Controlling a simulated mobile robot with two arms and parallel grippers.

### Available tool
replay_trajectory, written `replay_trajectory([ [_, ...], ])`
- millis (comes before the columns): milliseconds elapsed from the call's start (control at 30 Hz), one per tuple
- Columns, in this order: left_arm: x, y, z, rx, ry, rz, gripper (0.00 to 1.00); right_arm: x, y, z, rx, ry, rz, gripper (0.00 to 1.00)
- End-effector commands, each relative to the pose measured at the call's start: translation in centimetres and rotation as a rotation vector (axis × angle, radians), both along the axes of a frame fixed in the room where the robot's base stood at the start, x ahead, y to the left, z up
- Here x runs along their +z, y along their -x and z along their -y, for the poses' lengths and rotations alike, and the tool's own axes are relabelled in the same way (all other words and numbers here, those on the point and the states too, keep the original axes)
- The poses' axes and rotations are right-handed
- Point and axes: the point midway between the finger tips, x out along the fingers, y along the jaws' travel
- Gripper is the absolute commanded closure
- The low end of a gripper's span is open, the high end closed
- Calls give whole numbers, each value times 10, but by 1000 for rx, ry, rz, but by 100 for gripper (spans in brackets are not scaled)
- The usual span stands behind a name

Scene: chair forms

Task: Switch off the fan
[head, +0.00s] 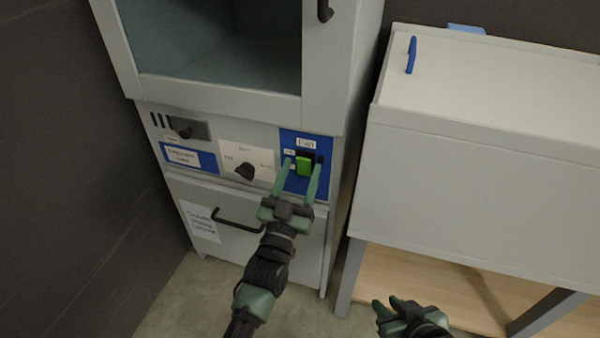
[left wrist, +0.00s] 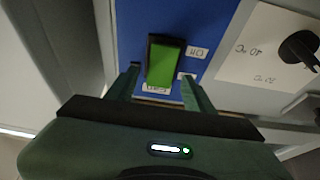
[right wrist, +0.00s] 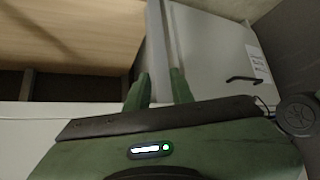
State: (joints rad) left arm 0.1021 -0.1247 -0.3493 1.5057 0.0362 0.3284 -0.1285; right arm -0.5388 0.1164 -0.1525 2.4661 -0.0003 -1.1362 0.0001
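The fan switch is a green rocker (head: 303,166) in a black frame on a blue panel (head: 290,140) at the right of the cabinet's control strip. In the left wrist view the green rocker (left wrist: 163,66) shows between and just beyond the fingers. My left gripper (head: 300,172) is open, with its fingers on either side of the rocker; I cannot tell whether they touch the panel. My left gripper also shows in the left wrist view (left wrist: 160,82). My right gripper (head: 384,306) is low at the bottom right, empty, with its fingers slightly apart (right wrist: 155,85).
The cabinet has a black knob (head: 245,171), another dark control (head: 184,130) and a door handle (head: 236,220). A grey box with a blue handle (head: 411,55) stands on a wooden-shelved stand (head: 420,285) at right. Open floor (head: 180,305) lies in front of the cabinet.

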Motion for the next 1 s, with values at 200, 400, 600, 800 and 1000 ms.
replay_trajectory([
  [200, -3, 5, -2, 0, -1, -3, 47, 0, 2, 0, 0, 2, -10, 77],
  [400, -16, 34, -11, -1, -2, -6, 47, -15, 27, 10, -11, 30, -142, 77],
  [600, -27, 60, -19, 0, -1, -2, 47, -24, 47, 16, -19, 52, -239, 77],
  [800, -31, 69, -22, 0, 1, -1, 47, -27, 54, 18, -21, 58, -273, 77],
  [1000, -31, 69, -22, 0, 0, 0, 47, -27, 54, 18, -21, 58, -273, 77],
])
